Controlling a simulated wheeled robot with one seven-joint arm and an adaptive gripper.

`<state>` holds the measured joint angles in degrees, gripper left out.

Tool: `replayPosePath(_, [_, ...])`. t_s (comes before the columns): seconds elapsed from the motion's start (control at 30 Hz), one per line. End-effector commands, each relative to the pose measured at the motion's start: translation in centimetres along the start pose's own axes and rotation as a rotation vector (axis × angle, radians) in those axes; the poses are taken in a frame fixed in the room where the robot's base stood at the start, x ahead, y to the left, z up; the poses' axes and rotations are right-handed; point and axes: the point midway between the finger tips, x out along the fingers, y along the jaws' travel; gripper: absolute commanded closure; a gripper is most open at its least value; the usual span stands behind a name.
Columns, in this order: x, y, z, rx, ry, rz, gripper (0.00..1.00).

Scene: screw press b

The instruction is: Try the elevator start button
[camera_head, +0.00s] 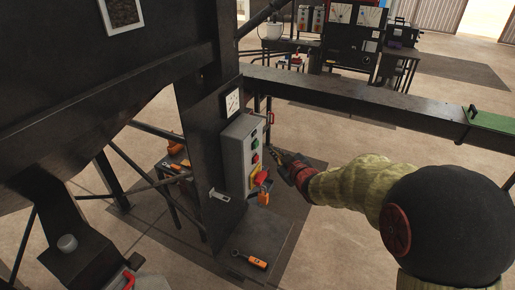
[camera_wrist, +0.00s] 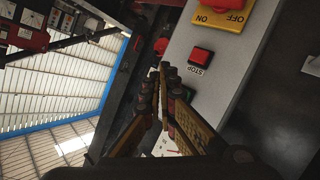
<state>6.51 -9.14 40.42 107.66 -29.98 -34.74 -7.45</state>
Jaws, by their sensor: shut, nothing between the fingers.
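A grey control box (camera_head: 236,158) is mounted on the dark press column. Its right-facing side carries green buttons (camera_head: 255,144) and a red switch on a yellow plate lower down. In the wrist view, a red STOP button (camera_wrist: 200,56) and the red switch on its yellow ON/OFF plate (camera_wrist: 236,17) show on the panel. My gripper (camera_head: 275,153) is just right of the panel, apart from it in the head view. In the wrist view its fingertips (camera_wrist: 163,68) are together and empty, left of the STOP button. I cannot tell which button is the elevator start.
An orange padlock (camera_head: 263,198) hangs below the switch. A white gauge (camera_head: 232,103) sits above the box. A dark beam (camera_head: 350,97) runs right behind my arm. An orange-handled tool (camera_head: 250,259) lies on the base plate. Floor right of the column is open.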

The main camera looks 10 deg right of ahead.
Motion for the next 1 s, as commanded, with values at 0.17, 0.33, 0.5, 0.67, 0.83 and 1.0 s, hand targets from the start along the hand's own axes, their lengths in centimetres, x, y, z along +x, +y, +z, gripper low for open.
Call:
replayPosePath(0.17, [1.4, -1.1, -0.8, 0.000, 0.002, -0.001, 1.00])
replayPosePath(0.33, [2.0, -1.5, -1.4, 0.000, 0.000, -0.001, 1.00])
replayPosePath(0.5, [2.1, -1.6, -1.6, 0.001, 0.000, 0.000, 1.00])
replayPosePath(0.67, [2.1, -1.5, -1.6, 0.001, 0.000, 0.000, 1.00])
replayPosePath(0.83, [2.1, -1.6, -1.6, 0.001, 0.000, 0.000, 1.00])
replayPosePath(1.0, [2.1, -1.5, -1.5, 0.001, 0.000, 0.000, 1.00])
